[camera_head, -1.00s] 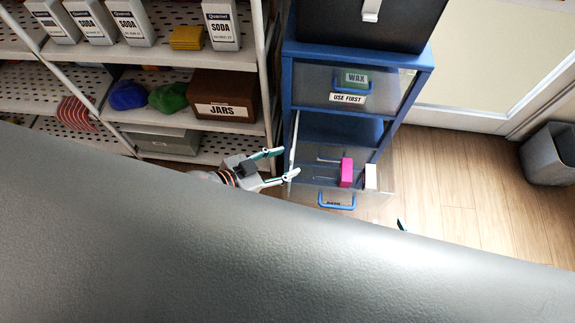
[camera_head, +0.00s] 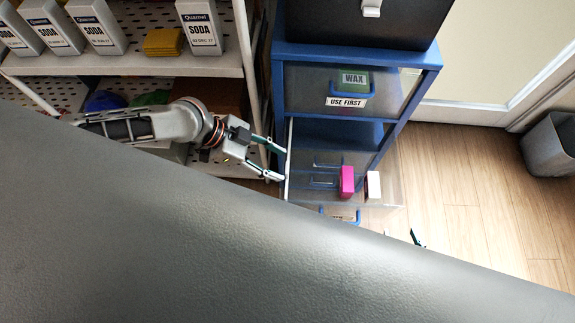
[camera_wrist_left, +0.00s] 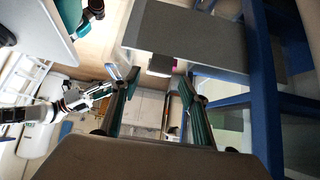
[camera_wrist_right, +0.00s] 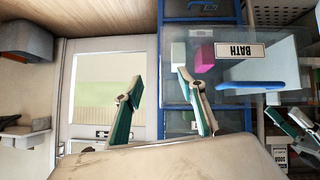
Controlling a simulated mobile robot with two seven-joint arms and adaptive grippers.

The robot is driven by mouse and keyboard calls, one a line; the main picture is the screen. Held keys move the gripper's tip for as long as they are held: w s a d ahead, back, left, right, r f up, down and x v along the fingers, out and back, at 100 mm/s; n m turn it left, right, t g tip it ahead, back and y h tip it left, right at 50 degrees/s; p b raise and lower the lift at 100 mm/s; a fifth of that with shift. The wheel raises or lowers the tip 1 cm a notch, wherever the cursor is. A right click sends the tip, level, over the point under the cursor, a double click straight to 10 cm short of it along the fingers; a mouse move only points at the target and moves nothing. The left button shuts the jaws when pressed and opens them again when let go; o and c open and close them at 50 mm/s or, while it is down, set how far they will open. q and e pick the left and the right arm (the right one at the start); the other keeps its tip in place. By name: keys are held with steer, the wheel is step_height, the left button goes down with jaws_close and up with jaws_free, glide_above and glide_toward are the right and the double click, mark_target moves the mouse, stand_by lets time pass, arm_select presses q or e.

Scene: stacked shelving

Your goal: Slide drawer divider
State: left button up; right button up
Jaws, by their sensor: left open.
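An open, see-through drawer (camera_head: 385,192) sticks out of the blue cabinet (camera_head: 425,62). It holds a pink block (camera_head: 347,182) and a white block (camera_head: 373,185), which also shows in the right wrist view (camera_wrist_right: 178,53). I cannot make out a divider with certainty. My left gripper (camera_head: 281,163) is open at the drawer's left side; its fingertips are near the side wall's edge, and contact cannot be told. In the left wrist view its fingers (camera_wrist_left: 158,82) are apart. My right gripper (camera_wrist_right: 155,86) is open and empty in front of the drawer; one tip (camera_head: 416,238) shows in the head view.
Shelving with soda boxes (camera_head: 95,28) stands left of the cabinet, close to my left arm. A shut drawer labelled WAX (camera_head: 345,90) is above the open one. A grey bin (camera_head: 551,142) stands at the far right. The wooden floor (camera_head: 460,165) right of the cabinet is clear.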

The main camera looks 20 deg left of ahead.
mark_target(287, 168)
arm_select(q)
steer(key=shift+x, duration=2.35)
jaws_close()
